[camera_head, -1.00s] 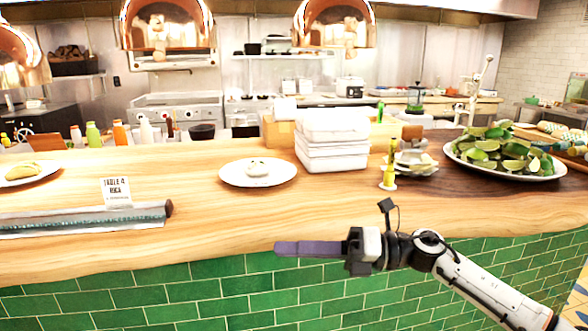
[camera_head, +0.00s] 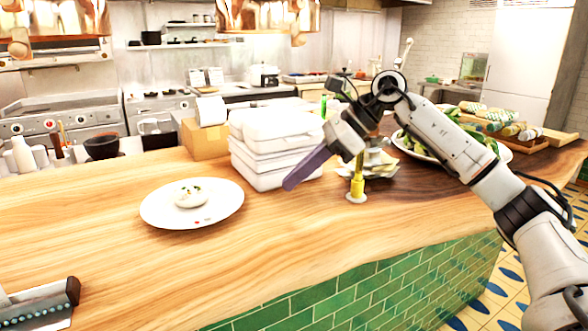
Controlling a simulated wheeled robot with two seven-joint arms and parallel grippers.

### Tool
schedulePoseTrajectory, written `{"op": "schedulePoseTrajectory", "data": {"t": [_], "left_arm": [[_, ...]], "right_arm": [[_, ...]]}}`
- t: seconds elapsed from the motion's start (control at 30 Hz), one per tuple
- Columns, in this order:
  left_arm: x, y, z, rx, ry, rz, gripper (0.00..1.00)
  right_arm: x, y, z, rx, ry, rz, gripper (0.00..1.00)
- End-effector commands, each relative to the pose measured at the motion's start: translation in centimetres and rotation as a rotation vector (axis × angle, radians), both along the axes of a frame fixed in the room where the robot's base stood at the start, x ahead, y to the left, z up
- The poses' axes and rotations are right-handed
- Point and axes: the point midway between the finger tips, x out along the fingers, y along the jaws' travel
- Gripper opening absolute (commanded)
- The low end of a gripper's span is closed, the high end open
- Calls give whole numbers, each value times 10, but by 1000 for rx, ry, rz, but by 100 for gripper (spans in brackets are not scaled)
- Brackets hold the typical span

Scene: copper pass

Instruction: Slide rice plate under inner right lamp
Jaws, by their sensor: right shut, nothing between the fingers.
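The rice plate (camera_head: 160,213) is a white oval plate with a small white mound of rice (camera_head: 191,194) on it, lying on the wooden counter left of the middle. My right gripper (camera_head: 290,184) is shut and empty. Its fingers point down and left in front of the white stacked boxes, to the right of the plate and apart from it. Two copper lamps show at the top edge, a left one (camera_head: 75,20) and a right one (camera_head: 268,15), both cut off by the frame. The right lamp hangs beyond the plate and to its right in the picture. My left gripper is not in view.
White stacked boxes (camera_head: 262,158) stand right of the plate. A yellow bottle (camera_head: 357,187) and a plate of limes (camera_head: 497,151) are farther right. A ticket rail (camera_head: 40,308) lies front left. The wooden counter (camera_head: 190,270) is clear in front of the plate.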

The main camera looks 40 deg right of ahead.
Motion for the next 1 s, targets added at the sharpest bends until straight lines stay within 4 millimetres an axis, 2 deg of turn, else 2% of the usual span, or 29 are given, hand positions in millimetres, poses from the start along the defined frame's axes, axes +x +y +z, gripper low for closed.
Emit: {"op": "schedulePoseTrajectory", "data": {"t": [0.1, 0.27, 0.33, 0.5, 1.0], "left_arm": [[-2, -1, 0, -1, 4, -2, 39], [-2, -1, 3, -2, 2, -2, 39], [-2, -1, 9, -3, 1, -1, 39], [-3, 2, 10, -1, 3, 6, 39], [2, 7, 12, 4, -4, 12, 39]], "right_arm": [[13, 16, -20, 2, 4, 4, 0], [29, 33, -43, 3, 4, 4, 0], [38, 42, -37, 5, -4, 5, 0], [52, 55, -39, 4, -1, 2, 0], [57, 61, -40, 3, 0, 1, 0]]}}
